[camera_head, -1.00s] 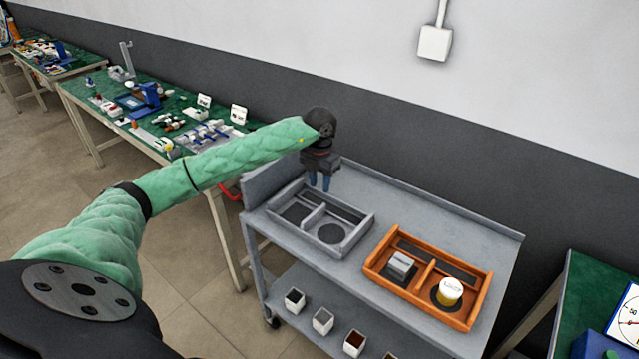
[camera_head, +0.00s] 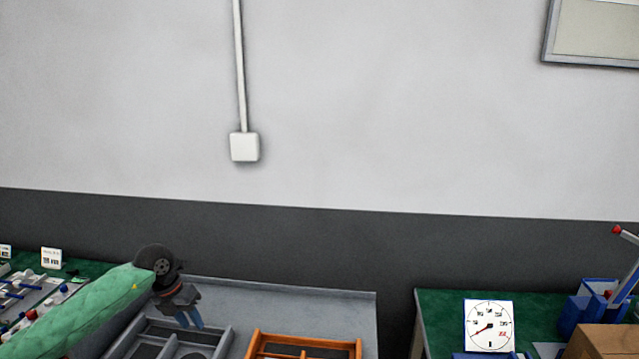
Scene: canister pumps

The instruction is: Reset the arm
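My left arm, in a green sleeve, comes in from the lower left of the head view. Its gripper (camera_head: 190,318) hangs over the grey divided tray (camera_head: 223,345) on the grey cart (camera_head: 330,308). Its two blue fingers look slightly apart, with nothing seen between them. The orange divided tray (camera_head: 305,342) is to the right of the grey tray and is cut off by the bottom edge, so its contents are hidden. My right gripper is out of view.
A green-topped table with a dial card (camera_head: 489,326), a blue holder (camera_head: 598,300) and a cardboard box (camera_head: 603,342) stands at the right. Another green table (camera_head: 90,268) with parts is at the left. A wall with a white box (camera_head: 244,147) rises behind.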

